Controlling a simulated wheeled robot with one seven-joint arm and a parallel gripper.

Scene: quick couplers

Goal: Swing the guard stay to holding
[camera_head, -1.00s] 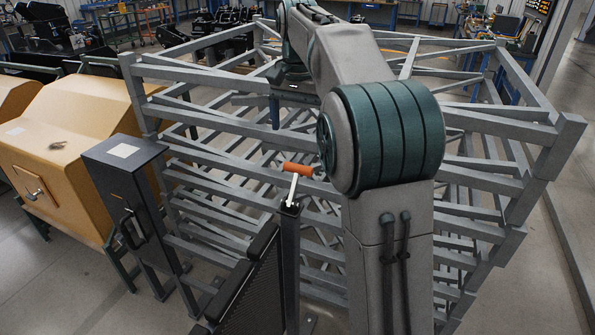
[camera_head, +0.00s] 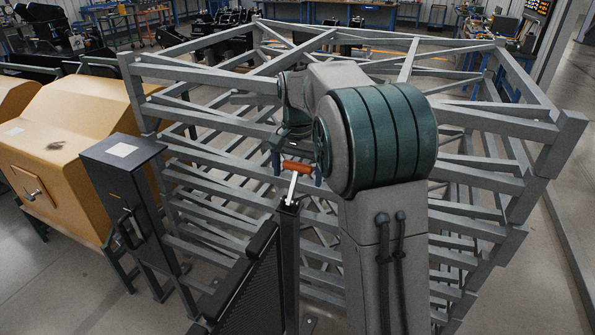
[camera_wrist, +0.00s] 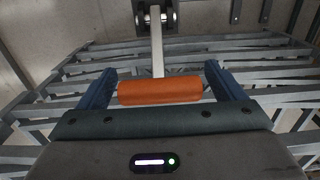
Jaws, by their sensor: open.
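The guard stay is a pale metal arm (camera_head: 292,186) with an orange cylindrical grip (camera_head: 297,168), on top of a dark post (camera_head: 289,250). In the wrist view the orange grip (camera_wrist: 160,91) lies crosswise between my two blue fingers, and the pale arm (camera_wrist: 157,45) runs from it to a pivot (camera_wrist: 155,17) at the top. My gripper (camera_wrist: 162,88) is open, with a small gap showing at each end of the grip. In the head view my gripper (camera_head: 297,172) is at the orange grip, partly hidden by my arm.
A dark mesh guard panel (camera_head: 248,285) stands left of the post. A dark cabinet (camera_head: 125,165) with a handle and a tan machine housing (camera_head: 60,140) are further left. A large grey metal frame (camera_head: 480,165) fills the space behind and right. Bare floor (camera_head: 70,280) shows at lower left.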

